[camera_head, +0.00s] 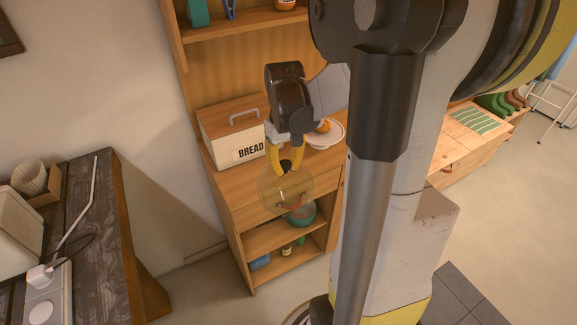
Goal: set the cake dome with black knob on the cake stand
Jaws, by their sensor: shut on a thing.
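My gripper (286,164) has yellow fingers pointing down and is shut on the knob of the cake dome (286,190). The dome is clear and see-through, and it hangs below the fingers in front of the wooden cabinet. The black knob is mostly hidden between the fingertips; only a dark spot shows. A round white plate-like piece, apparently the cake stand (337,139), is on the cabinet top, behind and to the right of the dome. An orange item (323,126) rests on it. My wrist covers part of its left side, and its foot is not clearly visible.
A white bread box (232,145) with a wooden lid and grey handle stands left of the stand. The wooden cabinet (236,208) has an upper shelf and lower shelves with several items. A dark table (100,230) is at left. My arm blocks much of the right.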

